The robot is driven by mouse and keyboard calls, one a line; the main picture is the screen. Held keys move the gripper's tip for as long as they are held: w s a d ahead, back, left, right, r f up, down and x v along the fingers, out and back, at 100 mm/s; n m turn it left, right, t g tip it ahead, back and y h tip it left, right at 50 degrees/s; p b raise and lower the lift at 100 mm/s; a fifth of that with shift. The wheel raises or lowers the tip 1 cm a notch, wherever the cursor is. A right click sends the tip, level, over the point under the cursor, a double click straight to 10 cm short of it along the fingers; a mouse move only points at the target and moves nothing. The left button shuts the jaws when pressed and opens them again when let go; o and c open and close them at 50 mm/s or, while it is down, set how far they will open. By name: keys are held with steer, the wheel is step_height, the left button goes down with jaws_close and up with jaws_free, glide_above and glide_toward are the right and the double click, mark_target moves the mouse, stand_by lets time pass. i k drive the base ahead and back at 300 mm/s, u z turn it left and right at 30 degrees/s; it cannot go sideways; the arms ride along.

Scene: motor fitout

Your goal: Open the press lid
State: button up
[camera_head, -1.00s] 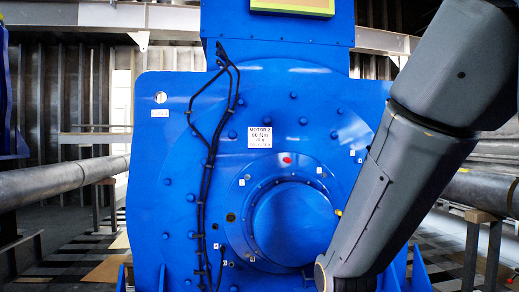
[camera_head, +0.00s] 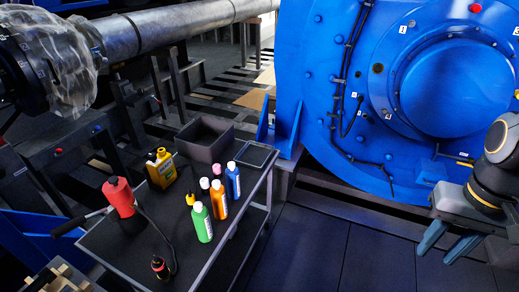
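My gripper (camera_head: 447,243) is at the right, in front of the blue motor and above the dark floor. Its two fingers point down-left, with a gap between them and nothing in it. I cannot pick out a press or its lid with certainty. A red tool (camera_head: 119,196) with a dark handle and a hose stands on the left of a grey cart (camera_head: 110,250). A smaller red and black piece (camera_head: 160,266) is at the cart's front. An open dark box (camera_head: 205,137) stands by the cart's far end, beside a shallow dark tray (camera_head: 257,155).
The cart also holds a yellow can (camera_head: 162,169), a green bottle (camera_head: 202,223), an orange bottle (camera_head: 219,201) and a blue bottle (camera_head: 233,182). The blue motor (camera_head: 455,85) fills the upper right. Dark floor (camera_head: 335,255) between cart and gripper is clear.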

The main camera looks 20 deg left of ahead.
mark_target(117, 190)
steer(key=z, duration=0.3)
steer(key=i, duration=1.55)
steer(key=u, duration=3.3)
